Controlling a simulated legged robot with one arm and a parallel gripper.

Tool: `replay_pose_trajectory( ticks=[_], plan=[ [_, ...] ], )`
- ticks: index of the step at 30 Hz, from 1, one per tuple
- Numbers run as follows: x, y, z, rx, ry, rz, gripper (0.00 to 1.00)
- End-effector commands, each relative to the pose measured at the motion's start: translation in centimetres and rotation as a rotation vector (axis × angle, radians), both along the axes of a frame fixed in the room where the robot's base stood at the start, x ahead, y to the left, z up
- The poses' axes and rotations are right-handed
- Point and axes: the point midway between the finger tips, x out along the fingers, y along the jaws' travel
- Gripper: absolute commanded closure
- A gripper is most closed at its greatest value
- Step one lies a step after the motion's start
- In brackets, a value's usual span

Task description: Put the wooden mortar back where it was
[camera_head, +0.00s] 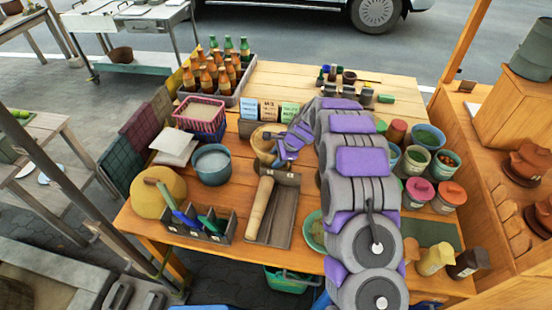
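A tan wooden mortar (260,144) is on the wooden table, left of my arm and behind the wooden tray with the rolling pin. My gripper (277,147), grey and purple, is at the mortar's right side. Its fingers overlap the mortar's right edge in the picture. The view is too small to tell whether the fingers are closed on the mortar or only beside it. My arm hides the table to the right of the gripper. Whether the mortar touches the table top cannot be told.
A tray with a rolling pin (260,207) is in front of the mortar. A blue-grey bowl (212,176) and pink basket (197,125) are left. Small labelled boxes (268,111) stand close behind. Bare tabletop (285,80) shows farther back. Several jars (420,190) stand right of my arm.

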Motion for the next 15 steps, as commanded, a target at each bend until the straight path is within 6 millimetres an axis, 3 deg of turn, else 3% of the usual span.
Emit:
replay_pose_trajectory(
  ticks=[5,15],
  plan=[
    [-0.3,-0.8,1.9,-0.001,-0.002,0.0,0.62],
    [-1.4,-3.9,7.9,0.004,-0.003,-0.002,0.62]
  ],
)
